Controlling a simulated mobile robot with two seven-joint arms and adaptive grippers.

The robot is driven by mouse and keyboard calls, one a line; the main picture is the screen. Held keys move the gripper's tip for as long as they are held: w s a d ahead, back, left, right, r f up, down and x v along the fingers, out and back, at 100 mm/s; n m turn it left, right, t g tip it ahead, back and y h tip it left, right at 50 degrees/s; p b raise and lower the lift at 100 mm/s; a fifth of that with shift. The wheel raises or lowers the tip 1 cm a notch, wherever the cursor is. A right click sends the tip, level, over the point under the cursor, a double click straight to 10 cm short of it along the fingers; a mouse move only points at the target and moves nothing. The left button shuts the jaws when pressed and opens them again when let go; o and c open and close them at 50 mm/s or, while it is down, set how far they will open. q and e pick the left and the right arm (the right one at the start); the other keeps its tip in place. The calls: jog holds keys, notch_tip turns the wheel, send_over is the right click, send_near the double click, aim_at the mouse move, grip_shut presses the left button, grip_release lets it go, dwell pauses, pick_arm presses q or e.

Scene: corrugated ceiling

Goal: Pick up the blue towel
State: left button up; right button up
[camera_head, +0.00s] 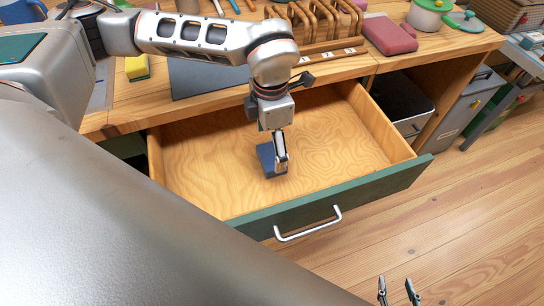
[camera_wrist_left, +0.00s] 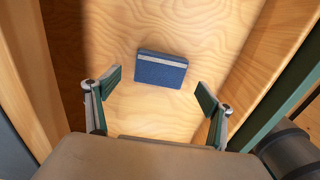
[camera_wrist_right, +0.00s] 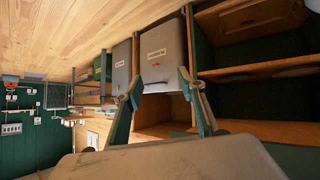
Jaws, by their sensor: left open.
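The blue towel (camera_head: 265,157) is a small folded blue block with a pale stripe, lying on the wooden floor of the open drawer (camera_head: 340,150). In the left wrist view the towel (camera_wrist_left: 160,72) shows whole, ahead of and between the fingertips. My left gripper (camera_head: 280,152) points down into the drawer above the towel and hides part of it in the head view. In the left wrist view the gripper (camera_wrist_left: 158,88) is open, with nothing between its fingers. My right gripper (camera_head: 398,286) is open and empty over the floor, outside the drawer.
The drawer's green front (camera_head: 350,205) with a metal handle (camera_head: 308,224) stands pulled out from the wooden workbench. The rest of the drawer floor is bare.

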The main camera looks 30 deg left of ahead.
aim_at(272, 155)
pick_arm(q)
notch_tip(272, 155, down, 4)
jog(key=shift+d+f+b, duration=0.1)
jog(key=shift+f+b, duration=0.15)
jog(key=shift+b, duration=0.05)
jog(key=shift+f, duration=0.25)
jog(key=c, duration=1.2)
jog(key=shift+r, duration=0.45)
notch_tip(272, 155, up, 19)
jog(key=p, duration=0.2)
jog(key=shift+r, duration=0.15)
pick_arm(e)
jog(key=shift+a+r, duration=0.3)
jog(key=shift+r, duration=0.15)
